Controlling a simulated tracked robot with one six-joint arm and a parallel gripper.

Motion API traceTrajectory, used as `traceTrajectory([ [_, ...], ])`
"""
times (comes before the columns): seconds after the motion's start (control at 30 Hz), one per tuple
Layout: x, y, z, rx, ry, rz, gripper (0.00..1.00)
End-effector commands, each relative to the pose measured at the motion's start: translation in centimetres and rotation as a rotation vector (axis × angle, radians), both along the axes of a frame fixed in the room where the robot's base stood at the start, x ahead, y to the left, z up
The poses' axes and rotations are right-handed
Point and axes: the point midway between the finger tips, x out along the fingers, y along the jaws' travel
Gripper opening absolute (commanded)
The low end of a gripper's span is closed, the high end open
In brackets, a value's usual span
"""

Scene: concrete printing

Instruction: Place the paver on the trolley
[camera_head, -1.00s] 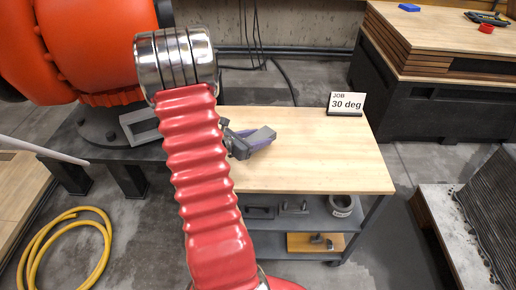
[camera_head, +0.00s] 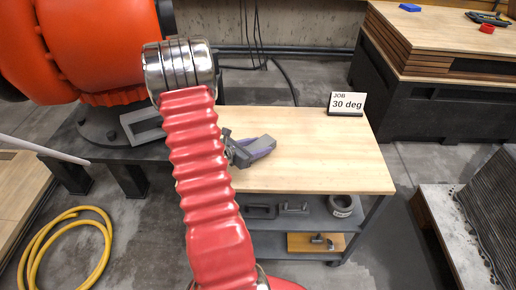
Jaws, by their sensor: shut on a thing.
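The trolley (camera_head: 330,165) has a pale wooden top and grey shelves below, and stands in the middle. My gripper (camera_head: 247,151) is over the left part of the trolley top, partly hidden behind my red arm. It is shut on a small grey block, which I take to be the paver (camera_head: 262,145); purple shows along its edge. The block points right and slightly up in the picture. I cannot tell whether it touches the wood or hangs just above it.
A sign (camera_head: 346,104) reading "JOB 30 deg" stands at the trolley's back right corner. The right half of the top is clear. A grey hollow block (camera_head: 141,127) lies on the dark bench at left. A yellow hose (camera_head: 104,235) lies on the floor.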

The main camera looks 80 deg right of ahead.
Motion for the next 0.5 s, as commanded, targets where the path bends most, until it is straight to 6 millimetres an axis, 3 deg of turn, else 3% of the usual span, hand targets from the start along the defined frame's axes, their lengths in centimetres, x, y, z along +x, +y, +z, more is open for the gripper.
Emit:
traceTrajectory([
  [0.27, 0.02, -0.05, -0.09, -0.002, 0.001, 0.000, 0.05],
  [0.3, 0.01, 0.00, -0.19, 0.000, 0.000, 0.000, 0.47],
  [0.5, 0.01, 0.00, -0.17, 0.000, 0.000, 0.000, 0.61],
])
